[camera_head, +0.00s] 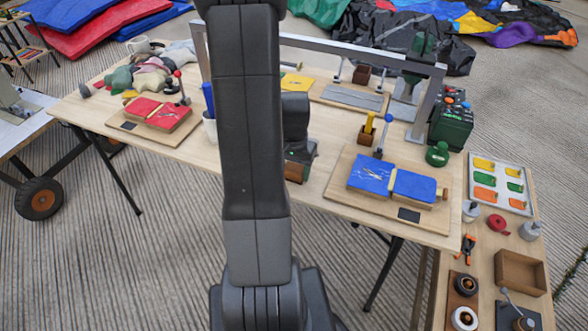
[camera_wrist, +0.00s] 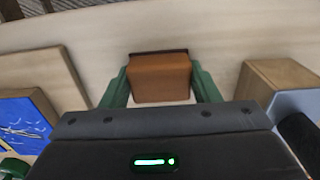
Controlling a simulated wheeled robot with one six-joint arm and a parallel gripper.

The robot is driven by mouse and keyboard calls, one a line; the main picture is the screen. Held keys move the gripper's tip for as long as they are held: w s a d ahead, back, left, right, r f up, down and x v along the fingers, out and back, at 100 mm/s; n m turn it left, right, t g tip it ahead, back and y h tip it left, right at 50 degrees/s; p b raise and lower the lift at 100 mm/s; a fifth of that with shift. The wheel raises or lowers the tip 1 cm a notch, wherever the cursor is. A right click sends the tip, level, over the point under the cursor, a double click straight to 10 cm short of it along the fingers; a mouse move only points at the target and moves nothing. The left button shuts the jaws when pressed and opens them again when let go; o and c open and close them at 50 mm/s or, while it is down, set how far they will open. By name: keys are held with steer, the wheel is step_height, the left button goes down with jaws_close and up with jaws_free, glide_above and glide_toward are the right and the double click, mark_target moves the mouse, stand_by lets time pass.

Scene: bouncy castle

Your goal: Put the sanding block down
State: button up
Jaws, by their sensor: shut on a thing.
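The sanding block (camera_wrist: 160,78) is an orange-brown block with a dark strip along its far edge. My gripper (camera_wrist: 160,88) has green fingers, one on each side of the block, and is shut on it. In the head view the block (camera_head: 296,171) shows partly beside my arm, with my gripper (camera_head: 302,150) over it. The pale wooden table (camera_head: 320,137) lies beneath. I cannot tell whether the block touches the tabletop.
A board with blue pads (camera_head: 385,183) lies right of my gripper. A board with red pads (camera_head: 155,113) lies left. A metal frame (camera_head: 425,100) spans the table. A brown holder with a yellow tool (camera_head: 367,130) stands nearby. Bare tabletop shows left of my arm.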

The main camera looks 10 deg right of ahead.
mark_target(294, 168)
steer(key=shift+s+f+b, duration=0.15)
steer(key=shift+f+b, duration=0.3)
steer(key=shift+b, duration=0.05)
steer(key=o, duration=1.1)
steer(key=shift+a, duration=0.1)
steer(key=shift+o, duration=0.5)
steer(key=shift+a, duration=0.1)
steer(key=shift+s+f, duration=0.1)
steer(key=shift+s, duration=0.05)
steer(key=shift+d+r+p, duration=0.2)
steer(key=shift+r+p, duration=0.35)
steer(key=shift+r, duration=0.05)
step_height(294, 168, up, 12)
steer(key=p, duration=0.1)
steer(key=shift+w, duration=0.25)
